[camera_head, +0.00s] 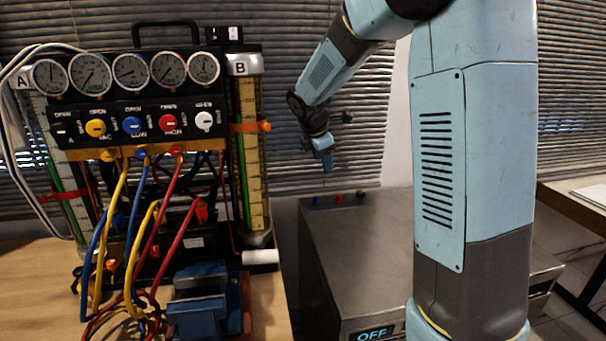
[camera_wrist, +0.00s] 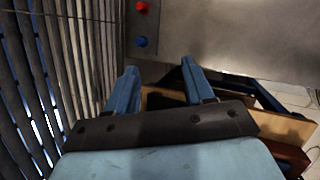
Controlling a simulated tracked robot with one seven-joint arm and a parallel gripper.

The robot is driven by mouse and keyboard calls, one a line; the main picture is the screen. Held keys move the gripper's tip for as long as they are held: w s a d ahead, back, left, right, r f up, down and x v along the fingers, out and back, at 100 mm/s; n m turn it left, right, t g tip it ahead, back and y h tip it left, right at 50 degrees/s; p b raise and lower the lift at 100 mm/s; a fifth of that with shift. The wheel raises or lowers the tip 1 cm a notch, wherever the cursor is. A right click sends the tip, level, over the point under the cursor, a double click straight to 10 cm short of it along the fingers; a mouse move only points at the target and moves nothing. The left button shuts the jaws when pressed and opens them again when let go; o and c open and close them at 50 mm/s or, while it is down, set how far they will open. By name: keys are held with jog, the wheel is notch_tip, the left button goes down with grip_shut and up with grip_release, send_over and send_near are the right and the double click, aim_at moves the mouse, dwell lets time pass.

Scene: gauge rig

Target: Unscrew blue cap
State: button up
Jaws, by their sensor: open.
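My gripper (camera_head: 326,163) is in the air above the back of the box, fingers downward. In the wrist view its two blue fingers (camera_wrist: 159,72) are apart with nothing between them. The gripper and the blue cap do not touch.
A gauge panel (camera_head: 130,120) with coloured hoses and a glass cylinder (camera_head: 250,150) stand on the wooden table (camera_head: 30,270) at left. A blue vise (camera_head: 200,300) sits in front. Window blinds (camera_head: 370,120) hang behind. The box top is mostly clear.

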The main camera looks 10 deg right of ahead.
aim_at(316, 197)
jog(key=w+a+f+n, duration=0.3)
jog(key=w+f+n, duration=0.4)
jog(key=w+f, duration=0.2)
jog(key=shift+h, duration=0.4)
jog(key=x, duration=1.3)
jog(key=shift+w+f, duration=0.2)
jog(key=shift+f, duration=0.05)
jog(key=shift+c, duration=0.3)
grip_shut()
